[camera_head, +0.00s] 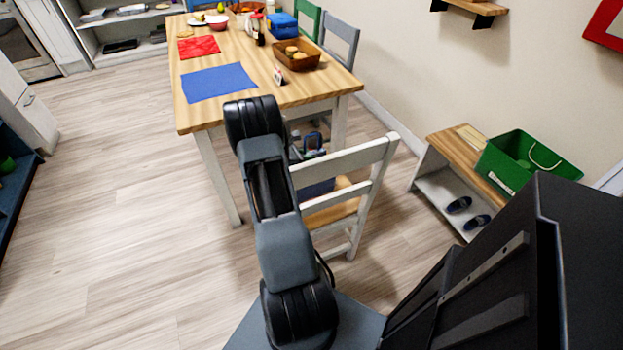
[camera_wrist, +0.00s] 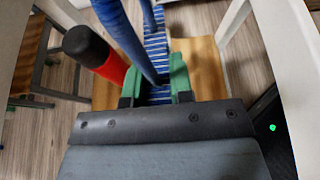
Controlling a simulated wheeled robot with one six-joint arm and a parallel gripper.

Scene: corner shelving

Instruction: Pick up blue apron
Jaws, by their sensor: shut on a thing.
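In the wrist view, what appears to be the blue apron (camera_wrist: 158,96) shows as blue cloth with pale stripes, in a narrow strip between and beyond my green fingertips. My gripper (camera_wrist: 155,82) is shut on it, above a wooden chair seat. Smooth dark-blue folds or straps (camera_wrist: 127,38) run up from the jaws. In the head view my gripper (camera_head: 309,146) is partly hidden behind my arm, beside the chair's backrest. A blue patch of the apron (camera_head: 318,188) shows through the chair back, just above the seat; the rest is hidden.
The white chair (camera_head: 372,190) stands close around my gripper. The wooden table (camera_head: 235,55) behind it holds a blue mat (camera_head: 218,82), a red mat (camera_head: 198,46) and a basket (camera_head: 297,55). A bench (camera_head: 452,152) with a green bin (camera_head: 520,160) is right. Floor at left is clear.

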